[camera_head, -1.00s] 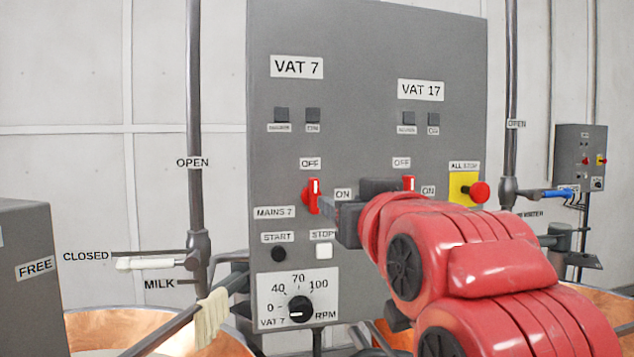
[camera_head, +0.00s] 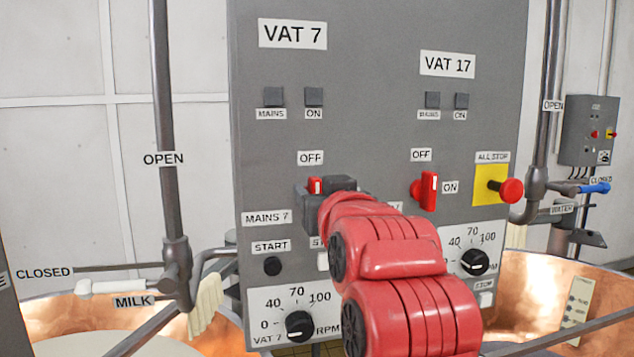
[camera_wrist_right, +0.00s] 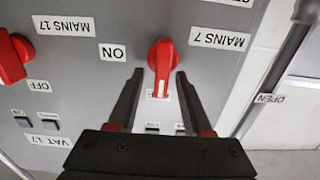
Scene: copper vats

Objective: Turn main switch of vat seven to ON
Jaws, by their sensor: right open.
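The red main switch of vat seven (camera_head: 315,186) is on the grey panel under the VAT 7 sign (camera_head: 293,34), mostly hidden by my right gripper (camera_head: 328,192) in the head view. In the upside-down right wrist view the whole red knob (camera_wrist_right: 162,58) shows beside the MAINS 7 label (camera_wrist_right: 220,39). Its white mark points toward the OFF side; the ON label (camera_wrist_right: 113,53) is off to one side. My right gripper (camera_wrist_right: 160,75) is open, its fingers on either side of the handle with gaps visible. My left gripper is not in view.
The red vat 17 switch (camera_head: 429,190) sits right of my gripper, with the yellow-backed red ALL STOP button (camera_head: 511,190) beyond. Below are the START button (camera_head: 272,266) and vat 7 RPM dial (camera_head: 299,325). Pipes and copper vats (camera_head: 540,290) flank the panel.

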